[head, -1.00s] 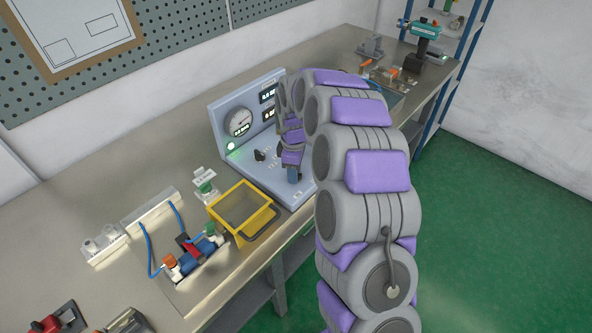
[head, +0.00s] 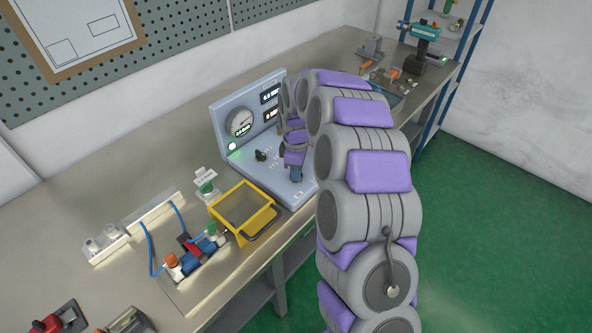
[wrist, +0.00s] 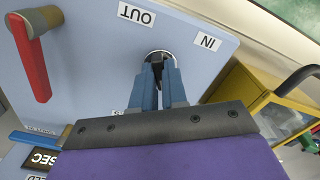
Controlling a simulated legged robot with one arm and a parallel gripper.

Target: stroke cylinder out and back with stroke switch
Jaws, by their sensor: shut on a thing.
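The stroke switch (wrist: 160,56) shows in the wrist view as a dark round base with a bright rim on the pale blue panel (wrist: 90,60). It lies between the OUT label (wrist: 137,13) and the IN label (wrist: 207,42), both upside down there. My gripper (wrist: 162,72) has its blue fingers closed together over the switch, hiding its lever, so I cannot tell which way it points. In the head view my gripper (head: 296,172) is low at the right part of the panel (head: 222,125). I cannot make out the cylinder for certain.
A red lever (wrist: 30,58) stands left of the switch in the wrist view. A yellow-framed box (head: 243,208) sits in front of the panel. A blue fixture (head: 190,256) with hoses lies further left. A gauge (head: 240,122) is on the panel's upright.

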